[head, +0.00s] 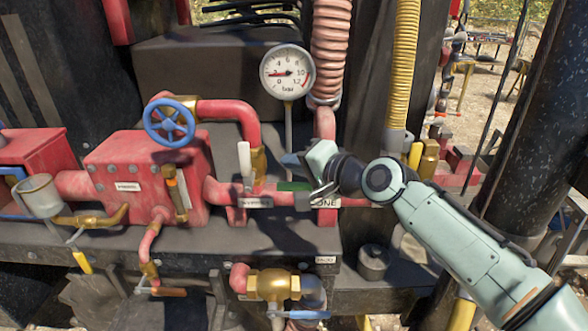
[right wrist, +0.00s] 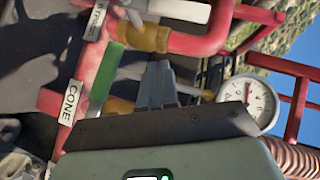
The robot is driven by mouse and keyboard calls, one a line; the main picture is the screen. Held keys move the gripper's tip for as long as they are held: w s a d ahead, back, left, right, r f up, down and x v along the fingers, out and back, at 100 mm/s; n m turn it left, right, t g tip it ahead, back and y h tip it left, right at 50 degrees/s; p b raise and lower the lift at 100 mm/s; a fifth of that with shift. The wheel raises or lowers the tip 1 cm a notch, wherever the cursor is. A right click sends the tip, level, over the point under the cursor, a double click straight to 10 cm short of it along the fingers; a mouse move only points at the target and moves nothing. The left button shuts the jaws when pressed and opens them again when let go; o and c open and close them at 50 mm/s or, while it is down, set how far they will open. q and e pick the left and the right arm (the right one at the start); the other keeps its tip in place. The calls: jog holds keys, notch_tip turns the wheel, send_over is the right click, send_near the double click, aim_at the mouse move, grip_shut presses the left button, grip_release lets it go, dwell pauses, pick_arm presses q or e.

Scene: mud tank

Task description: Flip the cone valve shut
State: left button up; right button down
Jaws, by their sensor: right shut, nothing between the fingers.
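The cone valve has a green handle (head: 293,186), lying nearly level along the labelled red pipe, left of and above the CONE label (head: 327,203). In the right wrist view the green handle (right wrist: 106,72) lies beside the CONE label (right wrist: 70,103). The brass valve body (right wrist: 120,105) is partly hidden behind my gripper. My right gripper (head: 290,159) is shut and empty, just above the green handle. In the wrist view its fingers (right wrist: 158,85) are to the right of the handle, with a visible gap. My left gripper is not in view.
A neighbouring valve with an upright white handle (head: 245,160) stands close left of the green one. A pressure gauge (head: 287,72) and a ribbed red hose (head: 330,50) rise behind. A blue handwheel (head: 169,121) is farther left. A blue-handled brass valve (head: 274,286) sits below.

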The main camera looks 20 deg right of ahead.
jog(key=s+a+r, duration=0.1)
jog(key=s+r, duration=0.5)
jog(key=r, duration=0.1)
jog(key=shift+s+a, duration=0.3)
jog(key=shift+f, duration=0.1)
